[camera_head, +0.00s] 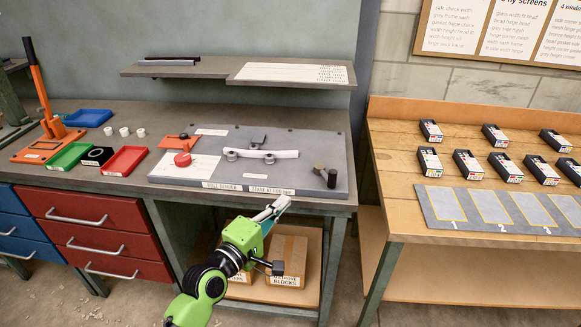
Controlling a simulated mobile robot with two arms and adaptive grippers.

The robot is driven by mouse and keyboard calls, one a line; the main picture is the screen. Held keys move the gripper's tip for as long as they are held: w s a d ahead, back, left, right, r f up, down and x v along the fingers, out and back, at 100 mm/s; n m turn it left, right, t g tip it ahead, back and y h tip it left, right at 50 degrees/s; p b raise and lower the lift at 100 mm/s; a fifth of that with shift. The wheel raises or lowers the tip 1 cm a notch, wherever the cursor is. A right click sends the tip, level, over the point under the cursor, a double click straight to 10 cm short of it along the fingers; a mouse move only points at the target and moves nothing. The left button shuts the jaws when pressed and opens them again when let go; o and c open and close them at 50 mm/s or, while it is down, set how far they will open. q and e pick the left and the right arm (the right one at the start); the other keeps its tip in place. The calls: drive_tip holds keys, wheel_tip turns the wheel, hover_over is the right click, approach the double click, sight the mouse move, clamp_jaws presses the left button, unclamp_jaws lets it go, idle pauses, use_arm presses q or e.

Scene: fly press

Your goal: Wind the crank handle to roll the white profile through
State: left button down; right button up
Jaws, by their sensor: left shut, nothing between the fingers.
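The white profile (272,154) lies across the rollers (231,155) of the roll bender, on a grey plate (300,181). The crank handle (321,170) is a dark upright knob on a small arm (331,180) at the plate's right end. My left gripper (280,203) is shut and empty, at the bench's front edge, below and to the left of the crank. It is apart from the crank and the profile. My right gripper is not in view.
Left on the bench are a red knob (183,159), a red tray (124,161), a green tray (69,157) and an orange lever press (42,100). A shelf (200,68) hangs above. Cardboard boxes (290,252) sit below. A wooden table (400,150) with several small dark boxes stands right.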

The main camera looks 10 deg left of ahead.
use_arm(q)
drive_tip(key=w+d, duration=0.3)
drive_tip(key=w+d+p, duration=0.1)
drive_tip(key=w+d, duration=0.1)
drive_tip(key=w, duration=0.1)
drive_tip(key=w+d+p, duration=0.1)
drive_tip(key=w+d, duration=0.1)
drive_tip(key=d, duration=0.1)
drive_tip(key=shift+w+d+r, duration=0.25)
drive_tip(key=shift+w+d, duration=0.1)
drive_tip(key=shift+w, duration=0.05)
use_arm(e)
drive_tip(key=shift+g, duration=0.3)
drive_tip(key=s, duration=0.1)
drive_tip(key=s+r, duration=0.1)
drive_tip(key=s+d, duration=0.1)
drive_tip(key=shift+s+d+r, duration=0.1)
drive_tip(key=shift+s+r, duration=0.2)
use_arm(q)
drive_tip(key=shift+d, duration=0.1)
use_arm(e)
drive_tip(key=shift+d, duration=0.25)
use_arm(q)
drive_tip(key=shift+d, duration=0.35)
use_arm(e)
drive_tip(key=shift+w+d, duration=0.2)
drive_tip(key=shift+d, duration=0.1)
